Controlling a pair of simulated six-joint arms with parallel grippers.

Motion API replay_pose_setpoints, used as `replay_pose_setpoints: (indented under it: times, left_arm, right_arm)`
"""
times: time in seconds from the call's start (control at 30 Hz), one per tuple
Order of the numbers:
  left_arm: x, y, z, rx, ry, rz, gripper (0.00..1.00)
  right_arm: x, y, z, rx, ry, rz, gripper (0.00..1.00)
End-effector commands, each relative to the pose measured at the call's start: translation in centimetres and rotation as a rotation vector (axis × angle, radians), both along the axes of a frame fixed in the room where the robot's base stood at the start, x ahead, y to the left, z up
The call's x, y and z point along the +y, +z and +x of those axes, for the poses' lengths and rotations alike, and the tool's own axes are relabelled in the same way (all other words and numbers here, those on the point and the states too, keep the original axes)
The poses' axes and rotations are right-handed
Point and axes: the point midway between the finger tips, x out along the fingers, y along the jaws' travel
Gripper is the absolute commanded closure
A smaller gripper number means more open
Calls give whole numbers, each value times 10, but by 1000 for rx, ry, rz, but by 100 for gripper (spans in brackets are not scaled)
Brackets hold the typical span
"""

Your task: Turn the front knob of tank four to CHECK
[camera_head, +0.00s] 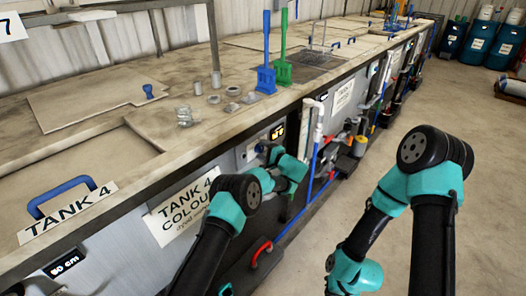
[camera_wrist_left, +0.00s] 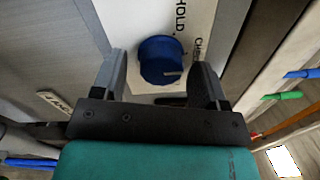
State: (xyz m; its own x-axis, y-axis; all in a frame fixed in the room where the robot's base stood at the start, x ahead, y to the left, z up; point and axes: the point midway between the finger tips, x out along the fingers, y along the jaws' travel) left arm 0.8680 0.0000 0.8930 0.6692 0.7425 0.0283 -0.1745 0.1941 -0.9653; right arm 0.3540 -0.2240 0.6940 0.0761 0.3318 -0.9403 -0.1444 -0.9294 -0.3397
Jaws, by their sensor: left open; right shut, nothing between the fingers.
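The blue front knob (camera_wrist_left: 160,58) sits on a white panel (camera_wrist_left: 195,22) in the left wrist view. The panel reads HOLD and, partly cut off, a word starting "CH". A pale mark shows on the knob's lower right. My left gripper (camera_wrist_left: 160,68) is open, with one finger on each side of the knob; I cannot tell whether either touches it. A TANK 4 COLOUR sign (camera_head: 182,208) hangs on that front. My right arm (camera_head: 435,165) shows at the right, its gripper out of view.
The tank top holds a blue handle (camera_head: 60,193), small metal parts (camera_head: 185,115), and upright blue (camera_head: 266,75) and green (camera_head: 283,70) tools. Pipes (camera_head: 318,135) and a red-ended hose (camera_head: 262,252) run along the front.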

Motion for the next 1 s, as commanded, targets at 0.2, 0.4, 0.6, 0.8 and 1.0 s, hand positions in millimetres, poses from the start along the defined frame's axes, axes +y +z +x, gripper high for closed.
replay_pose_setpoints:
  times: [0.2,0.4,0.6,0.8,1.0]
  left_arm:
    - [-13,-1,-11,1,-2,0,33]
    - [-39,-1,-34,1,-3,0,33]
    - [-67,-2,-60,0,-3,2,33]
    - [-96,-3,-86,-1,-3,1,33]
    - [-119,-4,-107,0,-2,0,33]
  right_arm:
    - [0,0,0,0,0,0,100]
    - [0,0,0,0,0,0,100]
    - [0,0,0,0,0,0,100]
    - [0,0,0,0,0,0,100]
    - [0,0,0,0,0,0,100]
